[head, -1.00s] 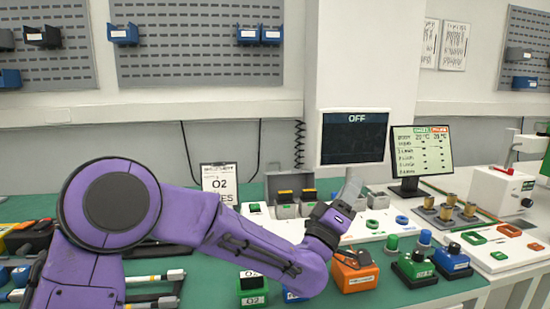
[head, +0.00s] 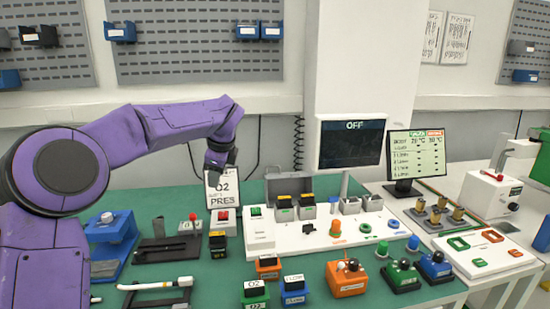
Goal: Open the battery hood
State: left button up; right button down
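A grey battery bay stands at the back of the white panel (head: 300,240) in the head view. A grey hood-like plate (head: 275,188) stands upright behind two green-and-black batteries (head: 307,206) with yellow tops. To its right, a narrow grey plate (head: 345,184) stands upright by two small grey bins (head: 373,203). I cannot tell which plate is the battery hood. My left gripper (head: 218,172) hangs pointing down in front of the O2 PRES sign, left of the bay and apart from it. Its fingers are dark and small, so its opening is unclear. My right gripper is out of view.
The O2 sign (head: 221,192) stands behind my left gripper. Orange (head: 348,280), green (head: 402,278) and blue (head: 436,268) boxes stand at the front right. Two screens (head: 352,143) rise behind the panel.

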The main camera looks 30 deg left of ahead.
aim_at(294, 184)
jog(key=i, duration=1)
